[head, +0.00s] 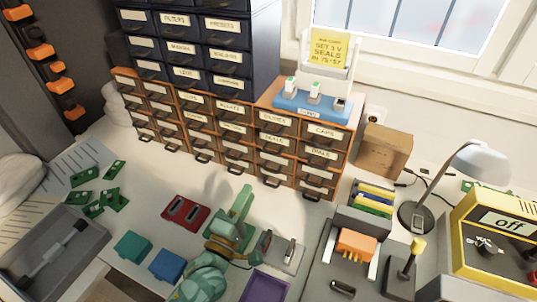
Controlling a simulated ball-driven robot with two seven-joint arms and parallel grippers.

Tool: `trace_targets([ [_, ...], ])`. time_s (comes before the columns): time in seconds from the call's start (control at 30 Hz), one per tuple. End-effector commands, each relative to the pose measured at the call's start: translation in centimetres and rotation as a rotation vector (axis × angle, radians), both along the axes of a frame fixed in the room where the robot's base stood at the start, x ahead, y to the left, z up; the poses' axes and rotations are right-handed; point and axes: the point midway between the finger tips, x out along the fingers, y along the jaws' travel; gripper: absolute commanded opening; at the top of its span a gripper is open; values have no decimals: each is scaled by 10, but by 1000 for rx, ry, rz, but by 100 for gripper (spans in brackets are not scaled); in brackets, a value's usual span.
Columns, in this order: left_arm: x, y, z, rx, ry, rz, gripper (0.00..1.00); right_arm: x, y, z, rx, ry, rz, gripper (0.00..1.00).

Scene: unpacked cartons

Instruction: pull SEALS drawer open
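A brown small-parts cabinet (215,148) with several rows of labelled drawers stands against the wall. A drawer in its second row, right of the middle (272,140), has a label that may read SEALS, but the print is too small to be sure. The drawer fronts look flush, with dark handles below the labels. My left gripper (241,196), green, reaches up from the bottom centre and is over the bench in front of the cabinet, apart from the drawers. I see nothing held in it, and its finger gap is not clear. My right gripper is not in view.
A dark drawer cabinet (188,45) stands on the brown one, beside a blue stand (310,104). A red tray (186,213), teal box (132,246), blue box (167,265) and purple tray (265,287) lie near my arm. A lamp (480,162) and yellow device (490,240) stand right.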

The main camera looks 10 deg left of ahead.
Motion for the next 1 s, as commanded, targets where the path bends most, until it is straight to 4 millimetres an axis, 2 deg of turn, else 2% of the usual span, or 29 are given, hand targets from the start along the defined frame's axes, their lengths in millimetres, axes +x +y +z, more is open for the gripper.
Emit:
trace_targets([
  [0.1, 31, -6, 5, -1, -3, 2, 30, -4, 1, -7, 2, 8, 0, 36],
  [0.3, 79, -15, 14, 0, -1, 2, 30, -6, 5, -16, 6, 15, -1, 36],
  [0.5, 112, -21, 21, 1, 0, 1, 30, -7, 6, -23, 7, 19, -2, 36],
  [0.67, 122, -23, 24, 1, 0, 1, 30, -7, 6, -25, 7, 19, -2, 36],
  [0.93, 124, -24, 25, 2, 0, 1, 30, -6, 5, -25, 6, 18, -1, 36],
  [0.97, 124, -24, 25, 1, 0, 1, 24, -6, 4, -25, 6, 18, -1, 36],
  [1.0, 124, -24, 25, 1, 0, 1, 13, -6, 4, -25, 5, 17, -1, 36],
])
